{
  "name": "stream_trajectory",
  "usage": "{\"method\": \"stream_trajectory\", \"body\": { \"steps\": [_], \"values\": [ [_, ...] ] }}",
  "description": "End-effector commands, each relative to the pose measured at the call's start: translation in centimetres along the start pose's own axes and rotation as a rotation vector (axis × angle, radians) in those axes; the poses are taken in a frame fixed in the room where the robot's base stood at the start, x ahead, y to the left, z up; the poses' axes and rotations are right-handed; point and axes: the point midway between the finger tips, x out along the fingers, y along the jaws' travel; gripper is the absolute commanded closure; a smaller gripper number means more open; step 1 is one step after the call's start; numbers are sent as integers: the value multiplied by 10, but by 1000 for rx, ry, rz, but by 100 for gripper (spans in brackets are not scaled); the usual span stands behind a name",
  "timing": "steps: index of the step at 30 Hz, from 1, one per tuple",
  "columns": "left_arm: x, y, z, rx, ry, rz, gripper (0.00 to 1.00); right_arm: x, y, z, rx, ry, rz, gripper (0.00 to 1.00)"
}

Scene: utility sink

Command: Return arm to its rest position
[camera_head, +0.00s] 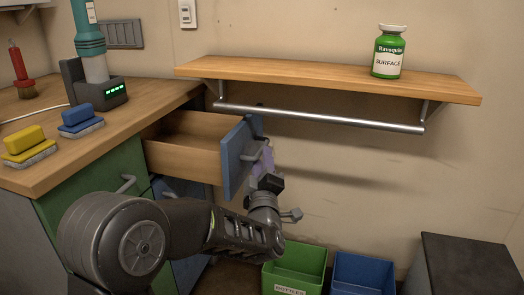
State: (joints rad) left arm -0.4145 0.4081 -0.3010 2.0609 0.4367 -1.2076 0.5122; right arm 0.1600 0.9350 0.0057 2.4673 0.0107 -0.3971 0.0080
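My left arm (200,225) comes in from the lower left and reaches up to the open drawer. My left gripper (263,162) is at the outer face of the blue drawer front (236,158). Its fingers are small and partly hidden, so I cannot tell whether they are open, shut, or touching the drawer's handle. The drawer (185,148) is pulled out from under the wooden counter, and the part of its inside that shows looks empty. My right gripper is not in view.
A wooden shelf (300,75) with a metal rail (320,118) holds a green bottle (388,52). Yellow (24,140) and blue (80,118) brushes lie on the counter (150,105). A green bin (295,268), a blue bin (362,275) and a dark box (465,265) stand below.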

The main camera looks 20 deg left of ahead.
Motion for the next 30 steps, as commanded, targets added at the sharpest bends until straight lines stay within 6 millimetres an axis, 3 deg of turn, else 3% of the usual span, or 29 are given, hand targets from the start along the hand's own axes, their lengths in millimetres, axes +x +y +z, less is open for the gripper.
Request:
{"method": "stream_trajectory", "body": {
  "steps": [7,23,26,30],
  "values": [
    [-27,0,0,0,-1,-1,66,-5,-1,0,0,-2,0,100],
    [-28,-1,2,19,-8,-5,66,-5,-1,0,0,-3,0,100],
    [-30,-7,18,77,-74,-22,66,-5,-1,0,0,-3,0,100],
    [-51,-24,73,207,-278,-45,66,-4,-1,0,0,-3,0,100]
  ]
}}
